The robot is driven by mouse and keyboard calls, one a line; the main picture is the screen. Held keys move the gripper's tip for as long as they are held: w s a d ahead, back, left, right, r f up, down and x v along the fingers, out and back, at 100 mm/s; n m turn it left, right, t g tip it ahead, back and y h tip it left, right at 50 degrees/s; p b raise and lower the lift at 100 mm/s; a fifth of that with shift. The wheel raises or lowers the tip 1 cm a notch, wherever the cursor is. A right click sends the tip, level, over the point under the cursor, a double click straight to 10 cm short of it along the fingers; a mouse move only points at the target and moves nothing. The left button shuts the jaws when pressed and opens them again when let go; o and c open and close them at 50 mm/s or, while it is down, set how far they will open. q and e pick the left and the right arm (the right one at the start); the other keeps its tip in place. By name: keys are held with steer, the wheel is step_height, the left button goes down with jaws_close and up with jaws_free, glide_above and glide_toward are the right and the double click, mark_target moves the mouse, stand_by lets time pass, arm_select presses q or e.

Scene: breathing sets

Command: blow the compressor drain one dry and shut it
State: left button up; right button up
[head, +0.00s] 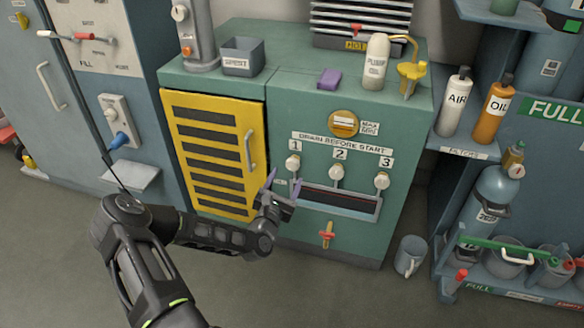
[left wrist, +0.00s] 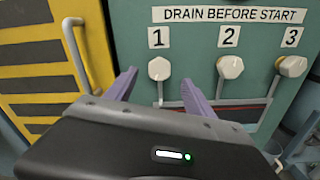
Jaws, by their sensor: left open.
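Drain knob one (head: 292,162) is a white knob on the green compressor front (head: 300,120), under the label 1. It also shows in the left wrist view (left wrist: 159,69), between and beyond my fingertips. My left gripper (head: 284,184) is open, its two purple fingers pointing at the panel just below and around the line of knob one; I cannot tell whether they touch it. Knob two (head: 336,172) and knob three (head: 382,180) sit to the right. A dark slotted tray (head: 340,203) runs below the knobs, partly hidden by my gripper. My right gripper is not in view.
A yellow louvred door (head: 212,150) with a handle is left of the knobs. A red-handled valve (head: 327,234) is below the tray. A bottle, purple block and grey bin stand on top.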

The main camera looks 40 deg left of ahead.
mark_target(292, 166)
arm_select(q)
steer(key=b+x, duration=0.1)
steer(key=x, duration=0.5)
steer(key=shift+w+a, duration=0.15)
steer(key=shift+w, duration=0.1)
jaws_close()
stand_by(0.4)
